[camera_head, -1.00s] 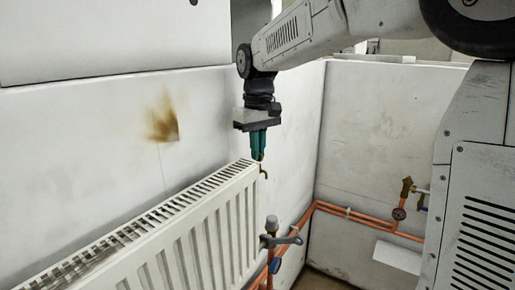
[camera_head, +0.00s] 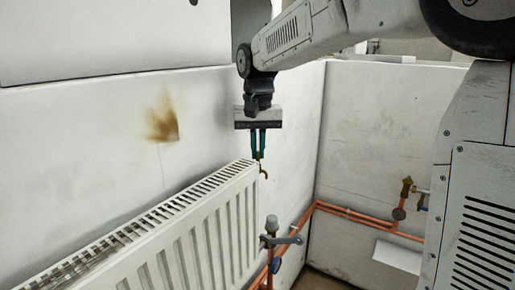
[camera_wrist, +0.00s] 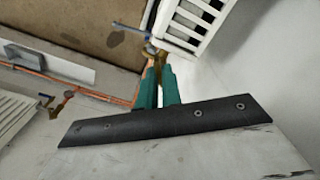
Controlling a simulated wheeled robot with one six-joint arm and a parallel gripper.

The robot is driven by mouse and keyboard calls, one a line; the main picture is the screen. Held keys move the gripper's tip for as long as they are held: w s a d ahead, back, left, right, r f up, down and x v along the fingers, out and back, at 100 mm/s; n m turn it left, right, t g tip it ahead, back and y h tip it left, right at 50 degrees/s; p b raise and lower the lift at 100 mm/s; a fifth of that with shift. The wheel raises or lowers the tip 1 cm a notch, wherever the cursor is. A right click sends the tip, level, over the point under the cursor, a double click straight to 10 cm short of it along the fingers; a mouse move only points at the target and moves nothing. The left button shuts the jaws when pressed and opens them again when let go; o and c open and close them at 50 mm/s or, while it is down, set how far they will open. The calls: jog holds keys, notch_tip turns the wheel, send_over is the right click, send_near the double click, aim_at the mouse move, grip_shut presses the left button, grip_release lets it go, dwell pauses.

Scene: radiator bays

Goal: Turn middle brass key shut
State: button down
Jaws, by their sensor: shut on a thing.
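A small brass key (camera_head: 261,168) shows at the top end corner of the white radiator (camera_head: 225,208). My gripper (camera_head: 258,156) points down over that corner, with its two green fingers close together on the key's upper part. In the wrist view the fingers (camera_wrist: 158,72) nearly meet around the brass piece (camera_wrist: 151,48), and they hide part of it. The key's exact angle is too small to tell.
Copper pipes (camera_head: 350,214) run along the walls to a brass valve (camera_head: 405,188).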

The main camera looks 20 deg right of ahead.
aim_at(258, 152)
jog(key=m, duration=0.3)
jog(key=shift+m, duration=2.1)
jog(key=c, duration=1.9)
grip_release()
jog(key=shift+r, duration=0.15)
notch_tip(258, 152, up, 8)
jog(key=shift+f, duration=0.2)
